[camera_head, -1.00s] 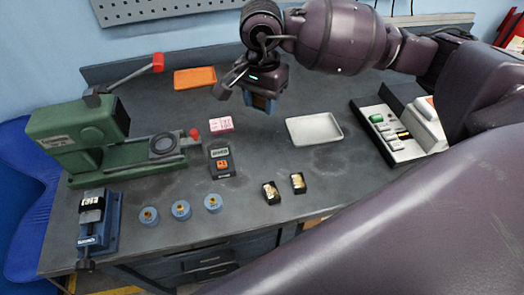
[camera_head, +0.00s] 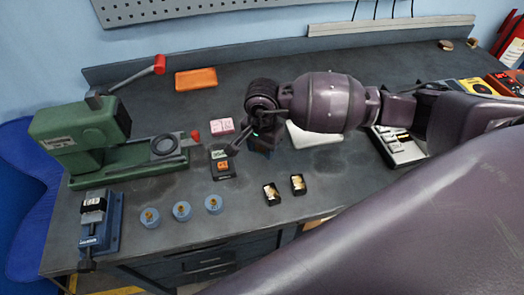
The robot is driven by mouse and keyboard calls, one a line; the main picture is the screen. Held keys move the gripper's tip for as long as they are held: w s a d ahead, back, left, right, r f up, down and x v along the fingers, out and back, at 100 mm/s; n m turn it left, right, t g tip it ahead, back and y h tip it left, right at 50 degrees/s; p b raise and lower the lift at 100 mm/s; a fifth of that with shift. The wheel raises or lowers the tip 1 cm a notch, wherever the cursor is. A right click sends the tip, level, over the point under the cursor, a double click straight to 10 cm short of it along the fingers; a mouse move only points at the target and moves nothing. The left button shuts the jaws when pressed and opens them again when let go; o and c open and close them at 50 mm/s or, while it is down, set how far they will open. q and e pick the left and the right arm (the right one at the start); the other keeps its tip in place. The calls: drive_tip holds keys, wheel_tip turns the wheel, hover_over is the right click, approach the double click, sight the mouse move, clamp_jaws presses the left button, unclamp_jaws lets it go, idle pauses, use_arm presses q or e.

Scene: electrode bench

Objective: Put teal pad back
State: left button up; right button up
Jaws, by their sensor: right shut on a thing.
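My right gripper (camera_head: 262,147) points down over the middle of the bench, just right of the small meter. It is shut on a small blue-teal piece (camera_head: 261,153), which I take to be the teal pad. The jaws and wrist hide most of it, so its shape and whether it touches the bench cannot be told. No other teal pad shows. An orange pad (camera_head: 196,79) lies flat at the back of the bench. My left gripper is not in view.
A dark meter (camera_head: 222,163) and a pink-and-white block (camera_head: 222,125) lie close left of the gripper. The pale tray (camera_head: 315,137) is partly behind my arm. A green press (camera_head: 85,140) stands left.

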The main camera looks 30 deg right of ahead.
wheel_tip(320, 180, down, 2)
drive_tip(key=shift+f, duration=0.1)
drive_tip(key=o, duration=0.9)
